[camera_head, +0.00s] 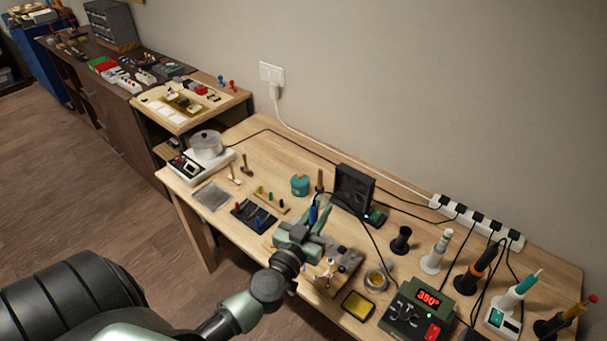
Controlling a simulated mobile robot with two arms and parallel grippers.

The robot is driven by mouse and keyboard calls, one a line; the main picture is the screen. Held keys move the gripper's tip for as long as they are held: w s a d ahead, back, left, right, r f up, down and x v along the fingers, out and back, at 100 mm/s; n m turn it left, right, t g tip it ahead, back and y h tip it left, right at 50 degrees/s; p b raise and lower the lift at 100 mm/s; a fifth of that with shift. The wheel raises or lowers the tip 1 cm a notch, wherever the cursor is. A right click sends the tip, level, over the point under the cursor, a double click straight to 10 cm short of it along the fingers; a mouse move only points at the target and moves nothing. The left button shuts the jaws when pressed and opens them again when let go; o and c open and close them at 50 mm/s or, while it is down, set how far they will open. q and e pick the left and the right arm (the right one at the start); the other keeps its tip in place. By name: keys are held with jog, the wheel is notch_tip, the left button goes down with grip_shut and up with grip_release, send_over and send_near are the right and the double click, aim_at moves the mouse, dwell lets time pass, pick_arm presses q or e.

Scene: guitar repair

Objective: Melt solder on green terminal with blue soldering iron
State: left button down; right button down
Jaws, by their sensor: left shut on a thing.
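My left gripper (316,222) is over the front middle of the wooden bench and is shut on a slim blue thing that looks like the blue soldering iron (313,212). Its tip is hidden behind the gripper. A black cable loops near it and runs down toward the soldering station (415,314), whose red display reads about 350. A wooden work board (345,279) with small parts lies just right of and below my gripper, partly covered by my arm. I cannot make out the green terminal on it. My right gripper is not in view.
A black fan box (353,187) stands behind the gripper. A yellow sponge tray (358,305), a round tin (377,281) and several tool stands are to the right. A dark mat (254,216) with coloured handles and a peg rack (268,199) lie left.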

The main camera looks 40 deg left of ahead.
pick_arm(q)
jog(key=w+a+y+p, duration=0.1)
jog(key=w+a, duration=0.4)
jog(key=w, duration=0.1)
notch_tip(320, 180, down, 7)
jog(key=b, duration=0.8)
jog(key=shift+a+n, duration=0.3)
jog(key=shift+n, duration=0.1)
jog(key=shift+p, duration=0.4)
dwell(0.3)
jog(key=shift+f, duration=0.75)
dwell(0.7)
jog(key=shift+p, duration=0.9)
dwell(2.8)
